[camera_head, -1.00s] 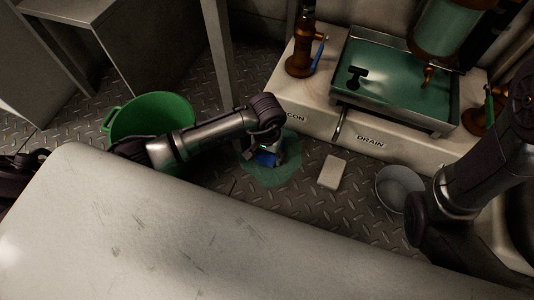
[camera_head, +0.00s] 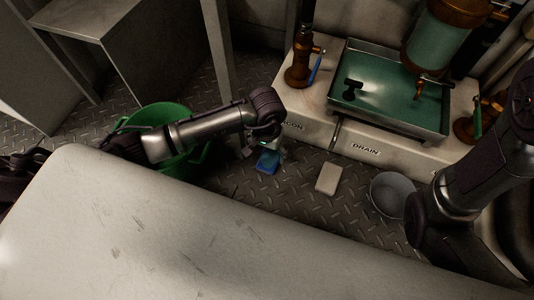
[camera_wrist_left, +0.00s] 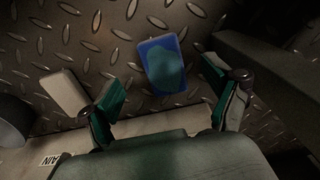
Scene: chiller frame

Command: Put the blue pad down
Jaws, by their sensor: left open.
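The blue pad (camera_head: 267,161) lies on the metal tread floor just below my left gripper (camera_head: 264,147). In the left wrist view the pad (camera_wrist_left: 162,62) is a flat blue rectangle with a teal stain on its face. My left gripper (camera_wrist_left: 163,80) is open, with its two green-lined fingers apart on either side of the pad and not touching it. My right arm comes in at the right of the head view, but its gripper does not show.
A pale block (camera_head: 328,178) and a grey bucket (camera_head: 391,193) stand on the floor to the right. A green tub (camera_head: 160,117) is behind my left arm. A drain plinth with a tray (camera_head: 420,137) is at the back. A pale surface (camera_head: 150,230) fills the front.

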